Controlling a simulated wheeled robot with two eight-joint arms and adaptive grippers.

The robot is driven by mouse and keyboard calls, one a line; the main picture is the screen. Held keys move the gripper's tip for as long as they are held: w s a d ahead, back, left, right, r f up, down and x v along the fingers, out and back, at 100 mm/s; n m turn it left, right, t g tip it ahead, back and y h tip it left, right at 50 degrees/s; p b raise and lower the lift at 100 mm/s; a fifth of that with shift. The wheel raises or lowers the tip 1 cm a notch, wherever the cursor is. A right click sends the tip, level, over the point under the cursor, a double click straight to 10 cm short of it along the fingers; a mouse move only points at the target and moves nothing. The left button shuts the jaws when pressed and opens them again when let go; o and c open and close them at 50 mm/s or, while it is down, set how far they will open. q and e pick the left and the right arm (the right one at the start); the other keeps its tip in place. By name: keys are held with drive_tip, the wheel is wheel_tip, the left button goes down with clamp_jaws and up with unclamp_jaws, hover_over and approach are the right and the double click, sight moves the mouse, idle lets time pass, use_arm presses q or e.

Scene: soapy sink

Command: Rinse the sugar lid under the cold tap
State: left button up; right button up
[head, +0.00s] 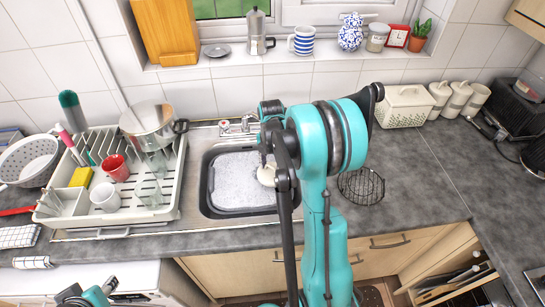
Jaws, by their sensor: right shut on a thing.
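The sugar lid looks to be the small cream-white thing (266,177) over the right part of the sink. My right gripper (268,165) is shut on it, mostly hidden behind my own arm. The sink (207,192) is dark-rimmed and filled with pale suds. A chrome tap (240,126) stands behind the sink, up and left of the lid. Which handle is the cold one is too small to tell, and I cannot make out running water. My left gripper (84,296) shows only partly at the bottom left, away from the sink.
A white dish rack (110,222) with a red mug (116,167), a white mug (105,197), glasses and a steel pot (148,122) stands left of the sink. A wire basket (361,186) lies to its right. Cream canisters (458,98) stand at the back right. The right counter front is clear.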

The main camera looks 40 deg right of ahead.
idle(0.5)
drive_tip(key=shift+s+a+r+p, duration=0.65)
drive_tip(key=shift+s+a+r, duration=0.15)
drive_tip(key=shift+s+r, duration=0.15)
drive_tip(key=shift+s+a+r+p, duration=0.6)
drive_tip(key=shift+s+a+r, duration=0.2)
drive_tip(key=shift+r, duration=0.15)
drive_tip(key=shift+s+a+r, duration=0.1)
drive_tip(key=shift+s+r, duration=0.05)
drive_tip(key=shift+s, duration=0.05)
